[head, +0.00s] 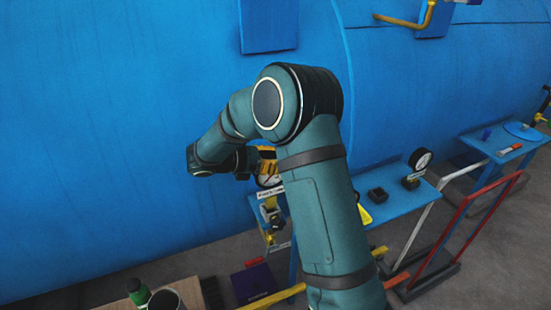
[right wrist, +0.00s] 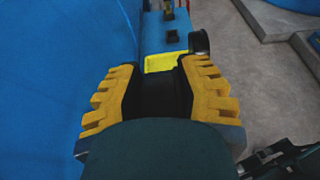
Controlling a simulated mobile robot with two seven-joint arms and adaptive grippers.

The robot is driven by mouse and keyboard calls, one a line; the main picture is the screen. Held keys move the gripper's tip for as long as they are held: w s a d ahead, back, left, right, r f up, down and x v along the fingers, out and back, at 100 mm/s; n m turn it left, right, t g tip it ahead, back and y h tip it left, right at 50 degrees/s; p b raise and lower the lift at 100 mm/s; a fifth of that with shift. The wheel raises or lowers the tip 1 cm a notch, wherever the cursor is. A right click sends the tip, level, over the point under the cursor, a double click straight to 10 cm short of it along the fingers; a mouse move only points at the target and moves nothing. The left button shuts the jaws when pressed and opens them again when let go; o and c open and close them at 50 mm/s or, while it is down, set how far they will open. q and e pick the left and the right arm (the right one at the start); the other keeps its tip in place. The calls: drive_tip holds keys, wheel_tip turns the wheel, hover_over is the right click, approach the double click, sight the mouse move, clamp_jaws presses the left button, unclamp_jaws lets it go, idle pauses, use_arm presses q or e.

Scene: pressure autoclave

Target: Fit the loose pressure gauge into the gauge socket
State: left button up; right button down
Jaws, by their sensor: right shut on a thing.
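My right gripper (head: 266,153) has yellow fingers and is mostly behind my own arm in the head view. A white-faced gauge (head: 268,181) shows just under the fingers, partly hidden by the arm. In the right wrist view, the gripper (right wrist: 160,90) is shut on a dark thing (right wrist: 160,98) between its yellow pads, apparently the gauge's black body. A small white label (head: 270,192) and a grey and yellow fitting (head: 271,214) are just below the gauge. I cannot tell whether the gauge touches this fitting, or see the socket opening. My left gripper is out of view.
A blue shelf (head: 399,203) carries a second gauge (head: 421,160), a black block (head: 377,195) and a yellow tray (right wrist: 166,62). The blue autoclave wall (head: 120,130) stands close behind the gripper. A red rail (head: 468,225) is at right. A green bottle (head: 138,291) is at lower left.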

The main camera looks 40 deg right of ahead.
drive_tip(key=shift+r+p, duration=0.1)
drive_tip(key=shift+p, duration=0.2)
idle(0.6)
drive_tip(key=shift+f+b, duration=1.1)
drive_tip(key=shift+f, duration=1.2)
drive_tip(key=c, duration=0.6)
unclamp_jaws()
drive_tip(key=shift+a, duration=0.1)
drive_tip(key=v, duration=1.1)
drive_tip(key=shift+a, duration=0.4)
